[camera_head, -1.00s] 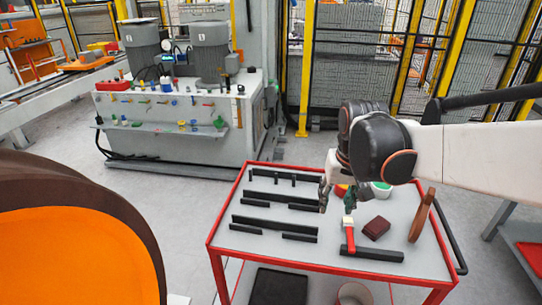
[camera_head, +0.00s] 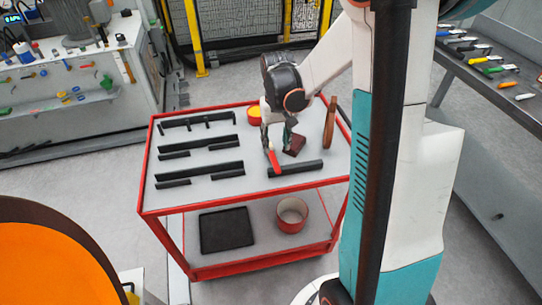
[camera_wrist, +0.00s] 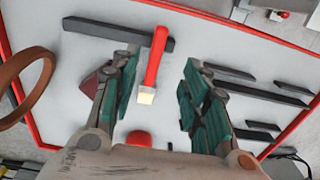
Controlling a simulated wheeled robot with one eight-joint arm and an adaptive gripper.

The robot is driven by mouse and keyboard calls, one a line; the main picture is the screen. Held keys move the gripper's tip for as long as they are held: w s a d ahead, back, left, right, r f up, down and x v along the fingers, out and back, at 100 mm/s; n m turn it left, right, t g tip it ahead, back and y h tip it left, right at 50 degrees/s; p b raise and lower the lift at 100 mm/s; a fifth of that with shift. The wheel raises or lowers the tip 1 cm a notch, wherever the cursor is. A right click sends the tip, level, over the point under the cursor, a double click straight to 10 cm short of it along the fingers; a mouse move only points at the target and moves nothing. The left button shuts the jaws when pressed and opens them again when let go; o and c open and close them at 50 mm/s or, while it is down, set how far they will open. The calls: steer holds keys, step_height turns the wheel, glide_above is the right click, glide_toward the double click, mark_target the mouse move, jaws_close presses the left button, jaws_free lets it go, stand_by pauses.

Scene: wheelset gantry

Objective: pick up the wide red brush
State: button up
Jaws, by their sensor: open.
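The wide red brush (camera_head: 272,160) lies on the grey top of the red-framed cart, its handle end at a black bar (camera_head: 296,168). In the wrist view the brush (camera_wrist: 156,60) shows a red handle and pale bristles, with the bristle end toward my gripper. My gripper (camera_head: 277,141) points down at the brush's bristle end. In the wrist view my gripper (camera_wrist: 160,70) is open, with the brush between its fingers in the picture and nearer the left finger. I cannot tell the height gap.
A dark red block (camera_head: 296,146) sits close right of my gripper. A brown upright ring-like piece (camera_head: 329,124) stands farther right. A red and yellow tub (camera_head: 254,114) is behind. Black bars (camera_head: 200,143) lie in rows at left. A red cup (camera_head: 291,213) stands on the lower shelf.

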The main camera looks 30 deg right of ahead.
steer(key=b, duration=0.1)
glide_above(277, 166)
steer(key=f, duration=0.5)
steer(key=shift+w+a, duration=0.1)
steer(key=shift+w, duration=0.2)
steer(key=shift+s+f+b, duration=0.2)
steer(key=shift+f+b, duration=0.35)
steer(key=shift+f, duration=0.8)
steer(key=shift+s+f+b, duration=0.15)
steer(key=shift+f+b, duration=0.35)
steer(key=shift+f, duration=0.8)
steer(key=shift+r, duration=0.1)
jaws_close()
